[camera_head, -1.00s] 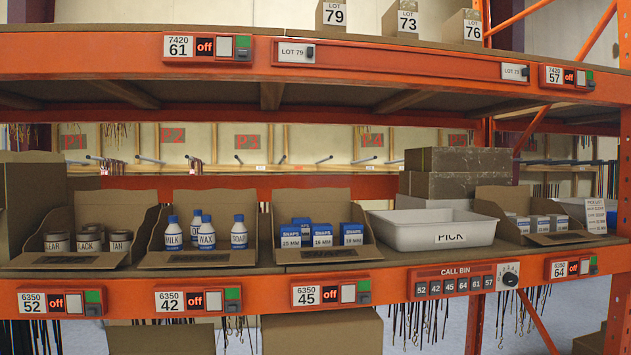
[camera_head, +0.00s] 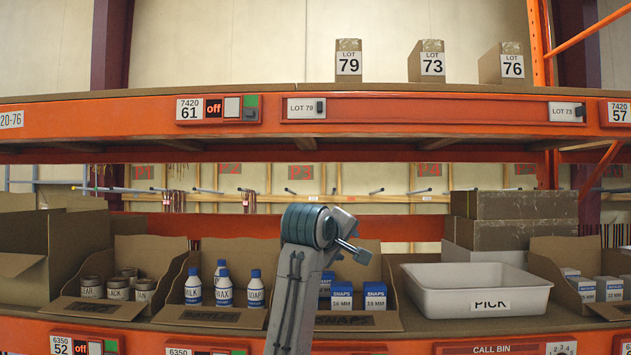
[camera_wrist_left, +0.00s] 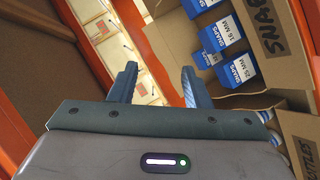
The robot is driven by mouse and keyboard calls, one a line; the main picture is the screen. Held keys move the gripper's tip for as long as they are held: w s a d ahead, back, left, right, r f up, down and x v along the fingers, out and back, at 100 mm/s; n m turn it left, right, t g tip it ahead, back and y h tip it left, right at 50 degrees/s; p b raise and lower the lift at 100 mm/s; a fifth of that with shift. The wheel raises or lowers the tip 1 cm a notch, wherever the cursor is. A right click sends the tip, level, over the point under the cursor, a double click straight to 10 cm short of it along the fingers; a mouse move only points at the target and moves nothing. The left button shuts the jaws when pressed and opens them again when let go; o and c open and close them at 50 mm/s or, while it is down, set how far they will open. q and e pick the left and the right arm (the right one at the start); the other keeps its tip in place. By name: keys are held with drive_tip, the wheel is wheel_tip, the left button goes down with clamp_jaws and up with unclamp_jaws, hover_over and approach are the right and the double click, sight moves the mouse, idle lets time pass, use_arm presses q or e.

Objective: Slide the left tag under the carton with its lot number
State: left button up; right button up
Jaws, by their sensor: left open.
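The left tag (camera_head: 306,108), a white card reading LOT 79 with a dark block at its right end, sits at the left end of the orange channel on the upper beam. The carton numbered 79 (camera_head: 348,65) stands on the shelf above it, slightly to the right. Cartons 73 (camera_head: 426,65) and 76 (camera_head: 504,66) stand farther right. A right tag (camera_head: 566,112) reading LOT 73 sits at the channel's other end. My left gripper (camera_wrist_left: 160,84) is open and empty in the left wrist view. In the head view only my arm shows, below the beam. My right gripper is out of view.
The upper beam (camera_head: 400,136) overhangs the lower shelf. Below are open boxes of cans, bottles (camera_head: 222,290) and blue SNAPS boxes (camera_head: 375,296), and a white PICK tray (camera_head: 480,290). The channel face between the two tags is clear.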

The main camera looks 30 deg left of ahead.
use_arm(q)
drive_tip(key=s+a+r+n+t, duration=0.1)
drive_tip(key=s+r+n, duration=0.1)
drive_tip(key=r, duration=0.7)
drive_tip(key=s+a+r+n+t, duration=0.1)
drive_tip(key=s+r, duration=0.2)
drive_tip(key=r, duration=0.6)
drive_tip(key=n+t, duration=0.2)
drive_tip(key=n, duration=0.1)
approach(318, 106)
drive_tip(key=shift+y, duration=0.3)
drive_tip(key=w+p, duration=0.4)
drive_tip(key=w, duration=0.1)
drive_tip(key=w+p, duration=0.2)
drive_tip(key=shift+w+a+r+p, duration=0.15)
drive_tip(key=shift+a+r+p, duration=0.15)
drive_tip(key=shift+a+p, duration=0.1)
drive_tip(key=shift+w+f, duration=0.15)
drive_tip(key=shift+w, duration=0.4)
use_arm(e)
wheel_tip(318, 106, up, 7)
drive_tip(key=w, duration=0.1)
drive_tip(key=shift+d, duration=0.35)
use_arm(q)
clamp_jaws()
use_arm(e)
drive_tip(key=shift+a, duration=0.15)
